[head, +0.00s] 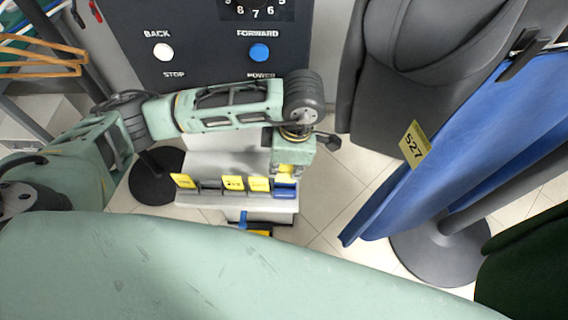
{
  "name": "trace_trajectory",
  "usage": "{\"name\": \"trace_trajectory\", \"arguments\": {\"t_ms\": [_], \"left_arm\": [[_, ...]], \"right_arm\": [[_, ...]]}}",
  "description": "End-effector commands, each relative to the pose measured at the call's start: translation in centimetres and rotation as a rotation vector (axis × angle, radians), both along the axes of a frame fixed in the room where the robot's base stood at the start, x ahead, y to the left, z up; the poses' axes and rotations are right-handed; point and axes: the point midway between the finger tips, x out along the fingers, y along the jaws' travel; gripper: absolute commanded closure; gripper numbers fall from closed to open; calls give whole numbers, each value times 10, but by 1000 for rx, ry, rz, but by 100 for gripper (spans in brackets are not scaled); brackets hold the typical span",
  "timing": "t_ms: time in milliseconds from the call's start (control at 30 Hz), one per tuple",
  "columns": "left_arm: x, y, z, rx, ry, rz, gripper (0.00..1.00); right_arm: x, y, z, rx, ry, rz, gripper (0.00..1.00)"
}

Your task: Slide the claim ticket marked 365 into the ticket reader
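Several yellow claim tickets stand in a row on a light grey stand: one at the left end (184,181), one in the middle (233,183) and one right of it (258,184). Their numbers are too small to read. My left gripper (289,172) points down over the right end of the row, above a blue block (284,190). A bit of yellow shows at its fingers; I cannot tell whether it is held. The fingers are mostly hidden by the wrist. I cannot make out which part is the ticket reader. My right gripper is out of view.
A dark control panel (190,62) with BACK and FORWARD buttons stands behind my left arm. Grey and blue garments (455,135) hang at the right, with a yellow tag 527 (414,145). A blue and yellow item (256,229) is below the row. Wooden hangers (40,58) are at left.

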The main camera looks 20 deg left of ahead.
Motion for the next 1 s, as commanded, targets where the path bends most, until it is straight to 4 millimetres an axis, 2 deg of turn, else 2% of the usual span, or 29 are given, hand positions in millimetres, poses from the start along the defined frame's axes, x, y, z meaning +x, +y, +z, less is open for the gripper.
{"name": "trace_trajectory", "arguments": {"t_ms": [467,1000], "left_arm": [[0,0,-25,1,0,-1,100],[0,0,-52,0,-1,-2,100]], "right_arm": [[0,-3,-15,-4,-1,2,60],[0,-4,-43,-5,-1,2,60]]}}
